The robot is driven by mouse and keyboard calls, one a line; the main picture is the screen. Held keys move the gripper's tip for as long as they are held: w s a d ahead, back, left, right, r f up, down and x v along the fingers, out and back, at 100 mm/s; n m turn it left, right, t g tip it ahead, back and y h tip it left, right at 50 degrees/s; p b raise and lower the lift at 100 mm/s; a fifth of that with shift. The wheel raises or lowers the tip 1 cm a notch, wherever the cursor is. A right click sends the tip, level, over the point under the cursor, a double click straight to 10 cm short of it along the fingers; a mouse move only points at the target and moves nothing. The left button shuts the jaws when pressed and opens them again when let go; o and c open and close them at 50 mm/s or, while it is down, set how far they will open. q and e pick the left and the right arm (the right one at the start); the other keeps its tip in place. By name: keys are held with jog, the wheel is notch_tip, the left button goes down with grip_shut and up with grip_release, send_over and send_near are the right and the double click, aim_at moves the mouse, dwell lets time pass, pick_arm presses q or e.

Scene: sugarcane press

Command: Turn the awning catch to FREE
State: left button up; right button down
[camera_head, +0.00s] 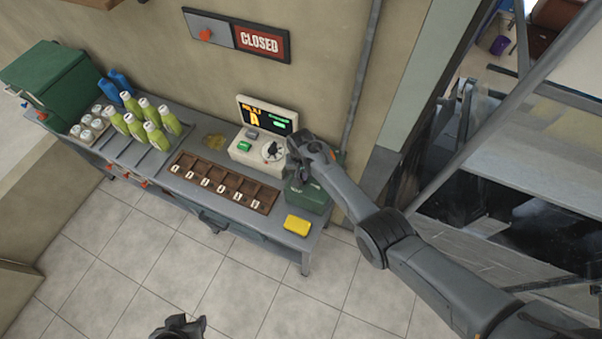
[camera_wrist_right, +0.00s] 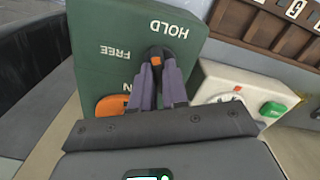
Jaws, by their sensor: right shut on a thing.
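The awning catch (camera_wrist_right: 155,52) is a small dark knob with an orange mark, on the face of a green box (camera_wrist_right: 95,40). In the right wrist view HOLD and FREE are printed upside down, HOLD above the knob and FREE to its left. My right gripper (camera_wrist_right: 160,75) is shut on the knob; the fingers hide much of it, so its exact setting is hard to tell. In the head view my right gripper (camera_head: 297,172) is over the green box (camera_head: 308,197) at the counter's right end. My left gripper (camera_head: 180,327) shows only as a dark shape at the bottom edge.
An orange part (camera_wrist_right: 110,107) sits on the same box, beside the fingers. A pale console (camera_head: 262,148) with a green button, dial and screen stands left of the box. A wooden tray (camera_head: 222,183) and yellow sponge (camera_head: 297,225) lie on the counter. Bottles (camera_head: 150,120) stand further left.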

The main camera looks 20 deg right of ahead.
jog(key=n, duration=0.3)
jog(key=shift+n, duration=0.4)
jog(key=n, duration=0.2)
jog(key=shift+n, duration=0.3)
jog(key=n, duration=0.5)
jog(key=shift+n, duration=0.7)
jog(key=c, duration=1.1)
grip_release()
jog(key=shift+c, duration=0.2)
